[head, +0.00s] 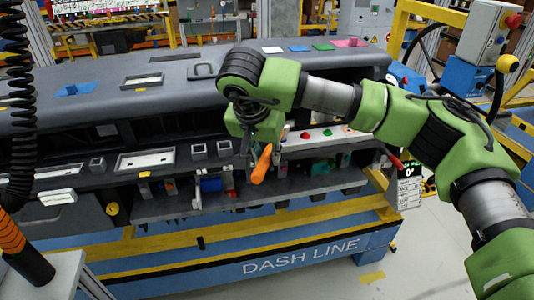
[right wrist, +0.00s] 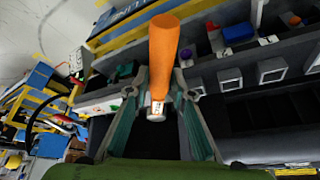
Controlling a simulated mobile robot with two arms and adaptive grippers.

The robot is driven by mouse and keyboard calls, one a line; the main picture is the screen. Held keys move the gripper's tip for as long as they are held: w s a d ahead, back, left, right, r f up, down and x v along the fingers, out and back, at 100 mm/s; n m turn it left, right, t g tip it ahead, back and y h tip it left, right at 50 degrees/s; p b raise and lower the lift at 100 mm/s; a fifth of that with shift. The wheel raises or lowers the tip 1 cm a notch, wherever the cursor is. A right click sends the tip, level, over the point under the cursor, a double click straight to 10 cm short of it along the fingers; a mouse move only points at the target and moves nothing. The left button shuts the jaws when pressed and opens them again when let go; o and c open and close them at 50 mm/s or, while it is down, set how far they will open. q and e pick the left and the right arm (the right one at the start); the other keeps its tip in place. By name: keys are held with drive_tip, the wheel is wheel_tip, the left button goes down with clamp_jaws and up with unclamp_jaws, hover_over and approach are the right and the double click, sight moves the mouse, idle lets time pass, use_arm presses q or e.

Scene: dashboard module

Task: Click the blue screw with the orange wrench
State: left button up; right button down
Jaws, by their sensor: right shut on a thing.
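The orange wrench (head: 262,165) hangs tilted below my right gripper (head: 253,143), in front of the dashboard's lower ledge. In the right wrist view the wrench (right wrist: 164,50) has a thick orange handle and a metal end between the two fingers of my right gripper (right wrist: 160,92), which is shut on it. A blue cylindrical part (head: 211,185) sits on the ledge left of the wrench and apart from it. It also shows in the right wrist view (right wrist: 238,33). I cannot tell whether it is the blue screw. My left gripper is not in view.
The grey dashboard (head: 150,100) spans the bench, with an overhang above the ledge. A panel with red and green buttons (head: 325,135) lies right of the wrench. A coiled black cable (head: 20,110) hangs at far left. Floor is open at lower right.

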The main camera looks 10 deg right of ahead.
drive_tip(key=shift+s+d+r+n, duration=0.1)
drive_tip(key=shift+s+d+n, duration=0.1)
drive_tip(key=shift+d+n, duration=0.25)
idle(0.3)
drive_tip(key=shift+r, duration=0.1)
